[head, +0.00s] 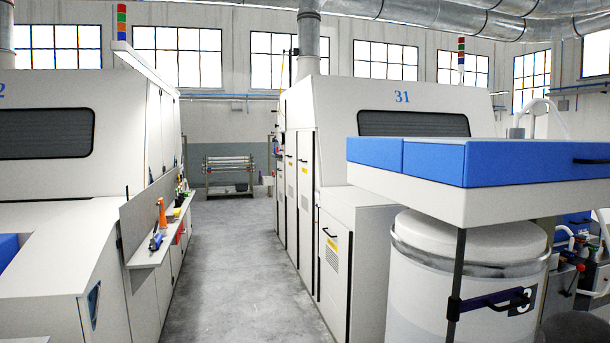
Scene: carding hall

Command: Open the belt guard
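No part in view is clearly marked as the belt guard. The side of machine 31 facing the aisle has tall white door panels (305,215) with dark handles and small yellow labels, and they look shut. Nearer on the same side is a lower white panel (331,282) with a black handle (329,233), a yellow label and a vent grille; it also looks shut. I cannot tell whether one of these is the guard. My gripper is not in view.
A grey concrete aisle (235,255) runs clear between the machines to a rack (230,172) at the back. A shelf (160,245) with tools juts out from the left machine. A white can (450,300) stands under the blue-topped overhang (420,195) at right.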

